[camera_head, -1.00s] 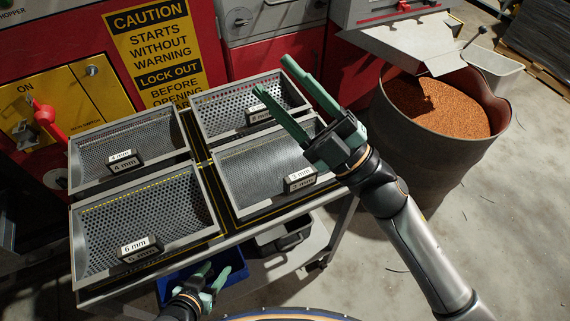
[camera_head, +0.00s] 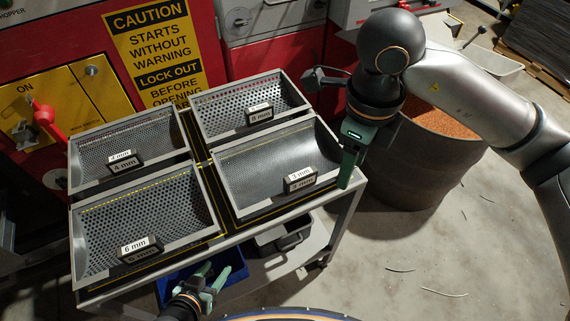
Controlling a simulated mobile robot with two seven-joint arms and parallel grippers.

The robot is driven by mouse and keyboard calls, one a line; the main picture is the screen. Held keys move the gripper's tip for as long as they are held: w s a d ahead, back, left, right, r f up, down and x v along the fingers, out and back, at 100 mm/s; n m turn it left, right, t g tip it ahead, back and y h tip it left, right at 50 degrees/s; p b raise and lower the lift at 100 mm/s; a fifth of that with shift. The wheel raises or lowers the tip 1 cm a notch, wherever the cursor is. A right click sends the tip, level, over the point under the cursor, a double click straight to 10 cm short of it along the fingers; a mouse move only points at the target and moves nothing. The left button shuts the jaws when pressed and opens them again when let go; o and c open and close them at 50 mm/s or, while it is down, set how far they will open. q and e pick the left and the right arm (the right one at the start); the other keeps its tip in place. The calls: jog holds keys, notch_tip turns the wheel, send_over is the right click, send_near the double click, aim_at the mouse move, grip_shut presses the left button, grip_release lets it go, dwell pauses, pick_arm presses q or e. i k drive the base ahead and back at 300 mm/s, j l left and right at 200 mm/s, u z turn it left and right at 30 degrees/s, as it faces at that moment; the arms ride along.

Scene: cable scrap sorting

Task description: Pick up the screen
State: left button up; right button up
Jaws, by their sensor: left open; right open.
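Several curved perforated metal screens in grey frames lie on a cart. The screen labelled 3 mm (camera_head: 262,165) is at the near right and the 6 mm screen (camera_head: 140,213) at the near left. The 4 mm screen (camera_head: 160,135) is at the far left, and another screen (camera_head: 225,108), its label hard to read, at the far right. My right gripper (camera_head: 347,181) is open and points down at the right edge of the 3 mm screen. Whether it touches the frame I cannot tell. My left gripper (camera_head: 214,281) is open and empty, low in front of the cart.
A blue bin (camera_head: 232,290) and a dark bin (camera_head: 290,235) sit on the cart's lower shelf (camera_head: 322,246). A drum (camera_head: 415,165) of copper-coloured granules stands right of the cart, partly behind my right arm. A red machine with a caution sign (camera_head: 155,45) stands behind. Floor at right is mostly clear.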

aim_at(256, 172)
jog(key=k+j+u, duration=0.15)
jog(key=u, duration=0.2)
jog(key=k+j+u, duration=0.2)
jog(key=u, duration=0.2)
